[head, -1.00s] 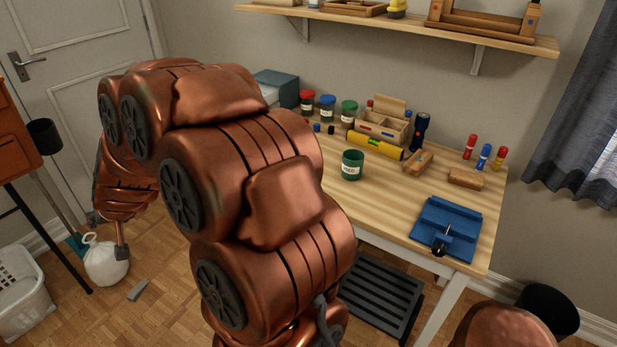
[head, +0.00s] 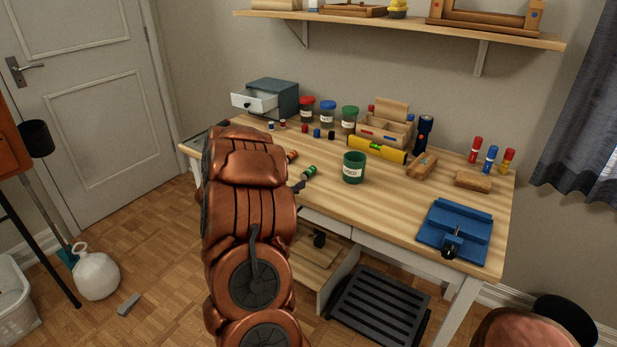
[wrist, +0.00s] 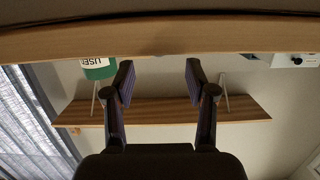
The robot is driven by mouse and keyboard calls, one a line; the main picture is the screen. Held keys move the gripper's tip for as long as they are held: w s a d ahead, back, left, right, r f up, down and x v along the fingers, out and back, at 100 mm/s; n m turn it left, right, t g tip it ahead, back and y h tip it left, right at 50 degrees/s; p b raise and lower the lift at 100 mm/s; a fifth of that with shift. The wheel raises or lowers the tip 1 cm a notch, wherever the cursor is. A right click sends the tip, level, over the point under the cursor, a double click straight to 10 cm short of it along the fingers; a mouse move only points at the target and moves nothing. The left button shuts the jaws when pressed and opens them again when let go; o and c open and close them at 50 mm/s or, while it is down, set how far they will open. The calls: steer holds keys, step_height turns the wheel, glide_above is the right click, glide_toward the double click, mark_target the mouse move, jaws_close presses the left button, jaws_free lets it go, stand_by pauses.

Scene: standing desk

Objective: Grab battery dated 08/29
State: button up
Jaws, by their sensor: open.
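Several small cylinders that look like batteries stand on the desk in the head view, among them a blue one (head: 317,132) and a black one (head: 331,134). An orange-red one (head: 291,155) and a green one (head: 309,172) lie nearer my arm. No date is readable on any of them. My gripper (wrist: 159,78) is open and empty in the wrist view, its two fingers apart. In the head view my arm mostly hides it at the desk's left front. A green cup (head: 353,168) stands on the desk; its "USED" label shows in the wrist view (wrist: 98,67).
The wooden desk (head: 390,207) carries a small cabinet with an open white drawer (head: 254,102), lidded jars (head: 328,114), a yellow level (head: 377,149), a wooden organizer (head: 384,131), a flashlight (head: 424,133) and a blue vise (head: 455,231). A shelf (head: 400,27) hangs above.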

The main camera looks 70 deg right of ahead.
mark_target(303, 175)
steer(key=shift+s+d, duration=0.25)
steer(key=shift+d, duration=0.15)
steer(key=shift+r+x, duration=0.1)
steer(key=shift+x, duration=1.6)
steer(key=shift+r+x, duration=0.15)
steer(key=shift+x, duration=1.6)
steer(key=shift+w, duration=0.15)
jaws_close()
